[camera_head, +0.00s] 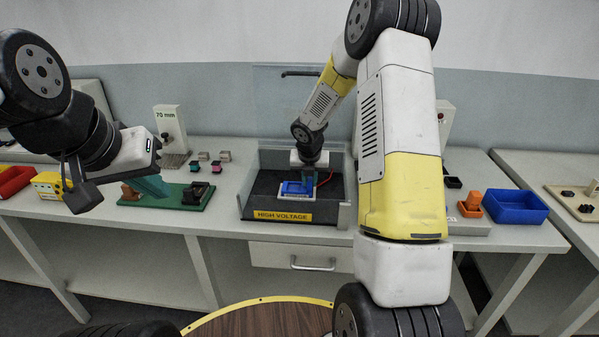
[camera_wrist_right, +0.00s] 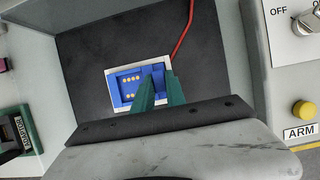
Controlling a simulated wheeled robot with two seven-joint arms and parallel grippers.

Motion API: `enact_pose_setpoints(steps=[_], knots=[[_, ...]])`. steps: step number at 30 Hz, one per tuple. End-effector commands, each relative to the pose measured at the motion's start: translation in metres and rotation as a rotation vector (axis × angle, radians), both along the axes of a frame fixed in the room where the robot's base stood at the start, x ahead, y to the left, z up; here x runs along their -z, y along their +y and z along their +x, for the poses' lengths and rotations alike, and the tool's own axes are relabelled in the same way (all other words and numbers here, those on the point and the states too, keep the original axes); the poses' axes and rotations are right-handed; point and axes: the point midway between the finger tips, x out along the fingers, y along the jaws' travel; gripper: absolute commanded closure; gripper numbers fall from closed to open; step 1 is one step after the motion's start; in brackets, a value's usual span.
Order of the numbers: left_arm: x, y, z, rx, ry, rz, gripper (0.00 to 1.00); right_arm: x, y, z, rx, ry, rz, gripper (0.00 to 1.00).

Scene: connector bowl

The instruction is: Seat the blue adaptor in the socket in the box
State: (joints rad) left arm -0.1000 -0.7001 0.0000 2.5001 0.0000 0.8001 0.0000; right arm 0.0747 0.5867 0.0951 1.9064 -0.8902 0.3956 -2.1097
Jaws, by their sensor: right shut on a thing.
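The open grey box (camera_head: 346,213) stands on the bench with a yellow HIGH VOLTAGE label on its front. On its dark floor is the socket with a white frame (camera_head: 284,184), seen also in the right wrist view (camera_wrist_right: 111,77). The blue adaptor (camera_head: 291,189) lies within that frame; it shows in the wrist view (camera_wrist_right: 127,90) with several gold contacts. Its seating depth cannot be told. My right gripper (camera_wrist_right: 158,92) reaches down into the box, its green fingers shut on the adaptor and hiding part of it. My left gripper (camera_head: 152,187) hangs above the green board, away from the box; its finger gap is unclear.
A red cable (camera_wrist_right: 184,38) runs from the socket area. The box walls stand close around my right gripper. A green board (camera_head: 190,203) with dark parts lies left of the box. A blue bin (camera_head: 516,207) and an orange part (camera_head: 473,200) stand at the right.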

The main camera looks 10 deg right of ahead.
Motion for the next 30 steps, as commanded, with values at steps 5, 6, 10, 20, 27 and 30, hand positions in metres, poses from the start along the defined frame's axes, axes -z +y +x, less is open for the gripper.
enact_pose_setpoints(steps=[5,6,10,20,27,30], knots=[[0.0,0.0,0.0,0.0,0.0,0.0,1.0,0.001,0.0,0.001,0.001,-0.002,0.001,1.0],[0.0,0.0,0.0,0.0,0.0,0.0,1.0,0.001,0.0,0.001,0.001,-0.002,0.001,1.0],[0.0,0.0,0.0,0.0,0.0,0.0,1.0,0.003,0.0,0.0,0.001,-0.001,0.0,0.8],[0.0,0.0,0.0,0.0,0.0,0.0,1.0,0.003,0.0,0.0,0.001,-0.001,0.0,0.62],[0.0,0.0,0.0,0.0,0.0,0.0,1.0,-0.012,0.001,-0.003,0.001,-0.005,0.0,0.62],[0.0,0.0,0.0,0.0,0.0,0.0,1.0,-0.03,0.002,-0.01,0.003,-0.006,0.001,0.62]])
